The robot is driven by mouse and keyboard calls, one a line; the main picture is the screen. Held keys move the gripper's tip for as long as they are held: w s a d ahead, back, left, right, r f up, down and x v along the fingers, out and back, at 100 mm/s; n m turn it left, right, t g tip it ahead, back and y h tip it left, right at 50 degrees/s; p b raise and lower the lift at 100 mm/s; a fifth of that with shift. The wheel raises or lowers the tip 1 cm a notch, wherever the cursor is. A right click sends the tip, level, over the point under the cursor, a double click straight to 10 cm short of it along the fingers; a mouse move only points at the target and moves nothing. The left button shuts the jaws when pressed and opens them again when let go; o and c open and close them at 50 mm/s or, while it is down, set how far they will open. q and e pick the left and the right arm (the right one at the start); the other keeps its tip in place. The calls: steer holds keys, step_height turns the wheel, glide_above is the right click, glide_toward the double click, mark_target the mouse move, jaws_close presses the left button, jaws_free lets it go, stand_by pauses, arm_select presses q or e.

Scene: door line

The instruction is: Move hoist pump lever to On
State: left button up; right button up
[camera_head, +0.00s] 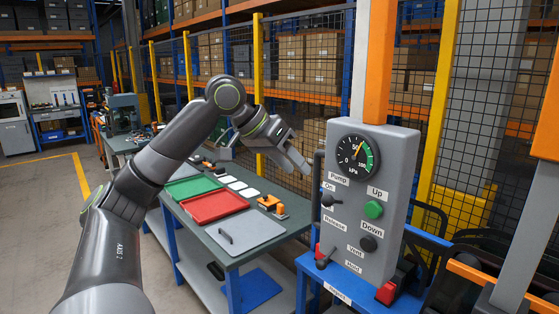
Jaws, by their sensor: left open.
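The grey hoist control box (384,180) stands at the right of centre, with a round kPa gauge (356,158) at its top. Under the gauge are the labels Pump and On. A small dark lever (327,200) sits just below these labels, at the box's left side. I cannot tell its exact setting. My left gripper (302,167) is open and empty, up and left of that lever and apart from it in the picture. My right gripper is not in view.
A workbench (240,255) with a red tray (215,206) stands to the left. A mesh fence (300,75) runs behind.

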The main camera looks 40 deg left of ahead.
arm_select(q)
steer(key=v, duration=0.4)
steer(key=shift+b, duration=0.35)
